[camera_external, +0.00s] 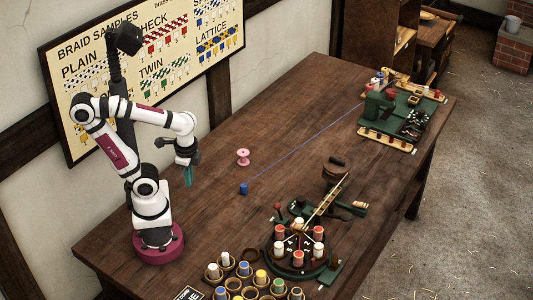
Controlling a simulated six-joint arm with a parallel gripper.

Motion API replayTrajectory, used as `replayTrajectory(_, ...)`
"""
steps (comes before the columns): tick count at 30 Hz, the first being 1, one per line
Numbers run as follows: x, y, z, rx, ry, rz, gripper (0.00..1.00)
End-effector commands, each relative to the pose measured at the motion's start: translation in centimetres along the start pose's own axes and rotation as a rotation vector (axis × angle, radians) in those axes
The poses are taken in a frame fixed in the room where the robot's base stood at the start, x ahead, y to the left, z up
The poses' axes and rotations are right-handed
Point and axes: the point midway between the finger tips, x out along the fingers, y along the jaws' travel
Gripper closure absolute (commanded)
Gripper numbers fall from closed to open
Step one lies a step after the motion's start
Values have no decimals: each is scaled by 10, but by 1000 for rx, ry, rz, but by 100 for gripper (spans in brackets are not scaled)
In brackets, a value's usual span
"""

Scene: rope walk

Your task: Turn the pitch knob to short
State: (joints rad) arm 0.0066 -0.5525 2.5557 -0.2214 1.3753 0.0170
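My gripper (188,177), with teal fingers pointing down, hangs above the left part of the table, left of the pink spool. The fingers look close together, but their gap is too small to make out. The green machine (380,106) stands at the far right end of the table, well away from my gripper. It carries small fittings, too small here to tell which is the pitch knob or where it points. A second green-based device (330,272) with a ring of bobbins stands at the front, with a red-topped lever (277,206) beside it.
The pink spool (243,157) and a blue spool (244,188) stand mid-table. A blue strand (310,144) runs from the blue spool to the green machine. A rack of cups with coloured bobbins (261,276) is at the front. The table's back middle (290,110) is clear.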

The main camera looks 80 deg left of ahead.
Motion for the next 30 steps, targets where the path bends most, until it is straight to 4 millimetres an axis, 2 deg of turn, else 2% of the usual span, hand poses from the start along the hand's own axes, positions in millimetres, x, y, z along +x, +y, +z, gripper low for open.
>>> replayTrajectory(1, -2, -3, -10, -10, 12, 14, 82)
replayTrajectory(2, -4, -7, -23, -22, 31, 29, 77)
replayTrajectory(5, -6, -39, -94, -95, 148, 98, 59)
replayTrajectory(6, -3, -59, -126, -134, 206, 116, 51)
replayTrajectory(7, 0, -76, -148, -164, 248, 124, 46)
replayTrajectory(9, 14, -117, -191, -232, 332, 126, 46)
replayTrajectory(12, 34, -166, -228, -310, 415, 109, 46)
replayTrajectory(14, 43, -184, -239, -339, 443, 97, 46)
replayTrajectory(16, 50, -193, -245, -352, 457, 91, 46)
replayTrajectory(20, 72, -192, -256, -353, 456, 91, 46)
replayTrajectory(27, 138, -191, -289, -351, 455, 91, 46)
replayTrajectory(30, 160, -191, -300, -352, 456, 90, 46)
